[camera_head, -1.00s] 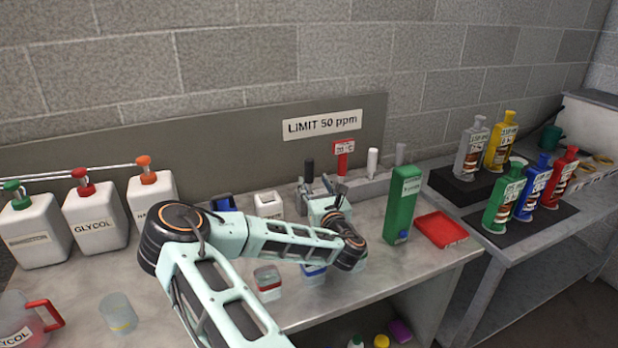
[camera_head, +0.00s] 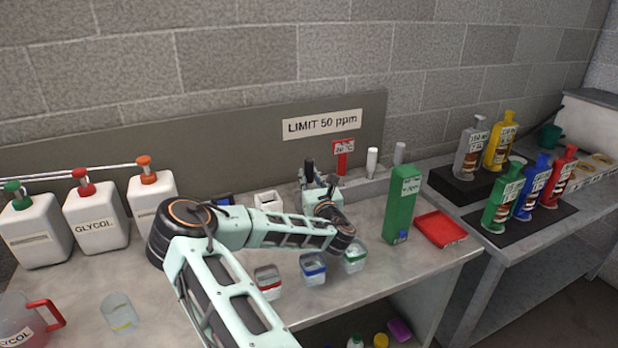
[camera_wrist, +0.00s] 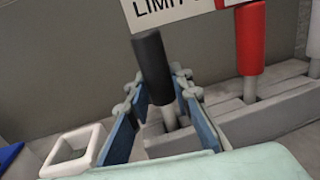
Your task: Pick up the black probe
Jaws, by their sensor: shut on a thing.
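The black probe (camera_head: 309,172) stands in the grey rack at the back of the counter, below the limit sign. In the wrist view the black probe (camera_wrist: 152,66) is upright, with its thin grey stem going down toward the rack. My gripper (camera_head: 316,187) reaches it from the front. In the wrist view my gripper (camera_wrist: 158,88) has one blue-padded finger on each side of the probe, shut on it. The exact contact of the fingers is partly hidden, and so is the stem's lower end.
A red probe (camera_head: 342,160) and a white probe (camera_head: 372,160) stand to the right in the rack (camera_head: 365,188). A white square container (camera_head: 268,201) is to the left. A green box (camera_head: 402,205), red tray (camera_head: 441,229) and several small cups, including a blue-rimmed one (camera_head: 313,268), are nearby.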

